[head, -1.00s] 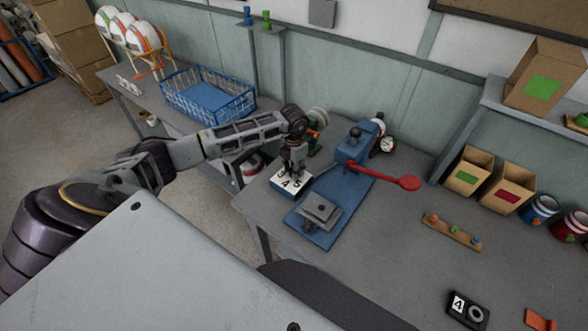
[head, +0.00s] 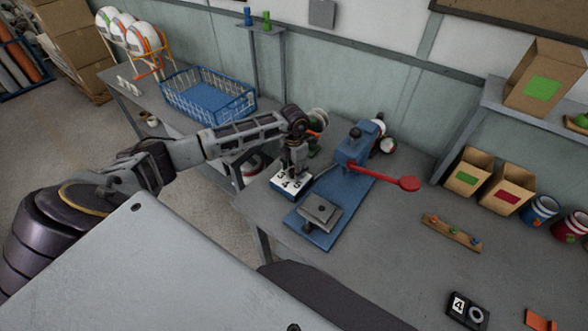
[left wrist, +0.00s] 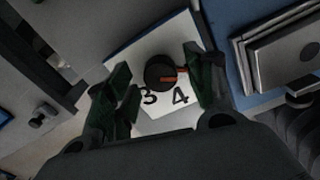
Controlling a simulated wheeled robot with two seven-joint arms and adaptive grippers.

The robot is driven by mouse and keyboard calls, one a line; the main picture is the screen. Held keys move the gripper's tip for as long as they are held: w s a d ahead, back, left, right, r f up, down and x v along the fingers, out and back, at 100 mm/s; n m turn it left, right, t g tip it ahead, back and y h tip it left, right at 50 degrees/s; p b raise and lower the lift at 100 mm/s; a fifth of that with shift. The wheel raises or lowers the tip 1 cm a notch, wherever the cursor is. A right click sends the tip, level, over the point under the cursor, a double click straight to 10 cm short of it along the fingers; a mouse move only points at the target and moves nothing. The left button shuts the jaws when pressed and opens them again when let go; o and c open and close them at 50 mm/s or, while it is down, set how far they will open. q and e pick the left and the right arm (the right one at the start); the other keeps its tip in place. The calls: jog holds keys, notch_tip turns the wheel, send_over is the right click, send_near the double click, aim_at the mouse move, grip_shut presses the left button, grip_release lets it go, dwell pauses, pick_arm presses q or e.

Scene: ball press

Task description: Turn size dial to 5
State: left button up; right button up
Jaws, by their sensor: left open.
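The size dial is a black knob (left wrist: 160,74) with an orange pointer on a white-topped box (head: 291,185). The box has blue sides and stands left of the blue press (head: 320,222). Digits 3, 4 and 5 show on its top in the head view; the left wrist view shows 3 and 4. There the pointer aims right, towards a finger; the digit at its tip is hidden. My left gripper (left wrist: 165,88) is open, its fingers on either side of the knob and apart from it. In the head view it is above the box (head: 294,170). My right gripper is not in view.
The press's red lever (head: 408,183) reaches out to the right. A black device (head: 467,311) with a 4 and a ring lies at the lower right. A blue wire basket (head: 208,95) stands on the left bench.

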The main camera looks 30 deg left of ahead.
pick_arm(q)
notch_tip(320, 180, up, 12)
dwell(0.6)
jog(key=shift+f, duration=0.2)
dwell(0.5)
